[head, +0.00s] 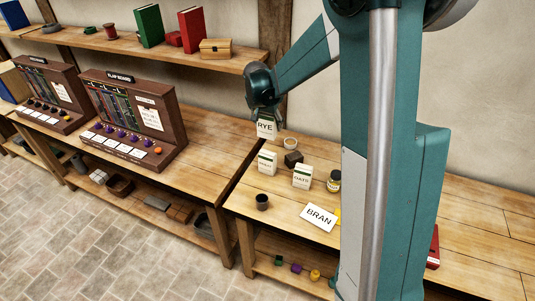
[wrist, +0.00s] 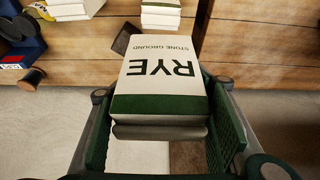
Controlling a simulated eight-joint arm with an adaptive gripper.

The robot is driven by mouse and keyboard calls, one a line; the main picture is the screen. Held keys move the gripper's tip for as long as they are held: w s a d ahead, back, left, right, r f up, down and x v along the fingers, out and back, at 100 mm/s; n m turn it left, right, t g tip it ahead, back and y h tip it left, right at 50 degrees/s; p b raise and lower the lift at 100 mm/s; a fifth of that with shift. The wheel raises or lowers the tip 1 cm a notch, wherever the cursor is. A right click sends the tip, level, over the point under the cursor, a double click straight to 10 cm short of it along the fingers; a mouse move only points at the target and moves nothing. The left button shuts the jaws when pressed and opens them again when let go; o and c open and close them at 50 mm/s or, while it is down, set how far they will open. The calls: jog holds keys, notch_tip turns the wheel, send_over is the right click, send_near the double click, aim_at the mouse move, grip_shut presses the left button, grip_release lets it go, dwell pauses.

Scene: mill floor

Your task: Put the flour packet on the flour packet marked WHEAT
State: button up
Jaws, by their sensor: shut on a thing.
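My gripper (wrist: 163,118) is shut on the flour packet marked RYE (wrist: 160,68), which is white with a green band. In the head view the RYE packet (head: 266,129) hangs below my gripper, above the back of the right bench. A white packet with green print (head: 267,163) stands below it; its word is too small to read surely. A second white packet (head: 302,176), seemingly marked OATS, stands to its right. A white piece marked BRAN (head: 318,217) lies near the bench's front. I cannot tell which packet is marked WHEAT.
A dark block (head: 293,158), a pale bowl (head: 291,143), a dark jar (head: 334,181) and a dark cup (head: 262,201) stand around the packets. Two brown board cabinets stand on the left bench (head: 205,150). My arm hides part of the right bench.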

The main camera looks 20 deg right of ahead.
aim_at(265, 126)
jog(key=shift+f, duration=2.9)
jog(key=shift+f, duration=2.1)
jog(key=shift+f, duration=0.2)
jog(key=o, duration=1.1)
jog(key=shift+r, duration=0.25)
jog(key=shift+v, duration=5.95)
